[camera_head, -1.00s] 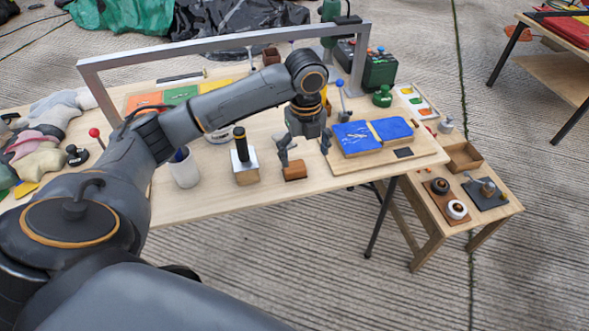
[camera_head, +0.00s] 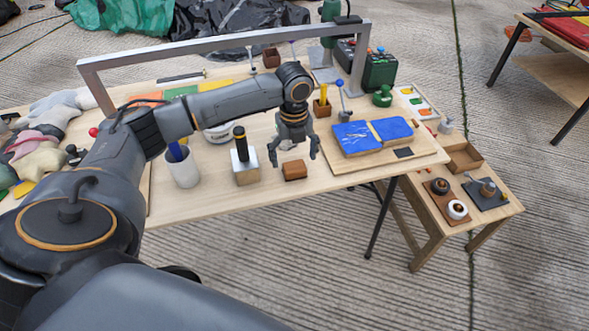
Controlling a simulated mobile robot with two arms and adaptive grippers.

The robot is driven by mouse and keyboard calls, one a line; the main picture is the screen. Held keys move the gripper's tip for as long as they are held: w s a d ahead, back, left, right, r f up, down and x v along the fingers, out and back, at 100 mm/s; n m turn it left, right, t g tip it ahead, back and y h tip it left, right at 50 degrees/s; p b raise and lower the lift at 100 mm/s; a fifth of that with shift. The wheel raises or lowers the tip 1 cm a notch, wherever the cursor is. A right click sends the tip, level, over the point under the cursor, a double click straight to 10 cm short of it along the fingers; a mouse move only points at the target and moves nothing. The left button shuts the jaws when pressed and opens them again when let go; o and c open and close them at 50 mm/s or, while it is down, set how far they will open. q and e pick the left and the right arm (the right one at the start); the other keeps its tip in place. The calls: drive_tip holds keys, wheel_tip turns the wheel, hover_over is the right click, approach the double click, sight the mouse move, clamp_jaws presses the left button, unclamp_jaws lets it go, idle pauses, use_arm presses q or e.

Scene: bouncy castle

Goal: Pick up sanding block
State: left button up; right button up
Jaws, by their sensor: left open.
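The sanding block looks to be the small brown block (camera_head: 294,170) lying on the wooden table near its front edge. My left gripper (camera_head: 293,158) is open and empty, pointing down with its fingers apart. It hangs just above and behind the block, and the block shows fully below the fingers. I cannot tell the exact height gap. My right gripper is not in the picture.
Blue panels on a board (camera_head: 372,136) lie to the right. A grey metal frame (camera_head: 225,43) spans the table behind.

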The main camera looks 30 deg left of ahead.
sight(294, 166)
use_arm(q)
wheel_tip(294, 166, down, 4)
drive_tip(key=shift+w+f, duration=0.15)
drive_tip(key=c, duration=1.3)
drive_tip(key=shift+r, duration=0.7)
drive_tip(key=s+d+r, duration=0.1)
drive_tip(key=s+r, duration=0.3)
drive_tip(key=s+d+r, duration=0.2)
drive_tip(key=s+r, duration=0.1)
drive_tip(key=s, duration=0.1)
drive_tip(key=s+d+r, duration=0.1)
drive_tip(key=s+r, duration=0.3)
drive_tip(key=s, duration=0.1)
drive_tip(key=shift+s+d+r, duration=0.1)
drive_tip(key=shift+d+r, duration=0.25)
drive_tip(key=shift+d, duration=0.05)
drive_tip(key=o, duration=0.7)
drive_tip(key=c, duration=0.5)
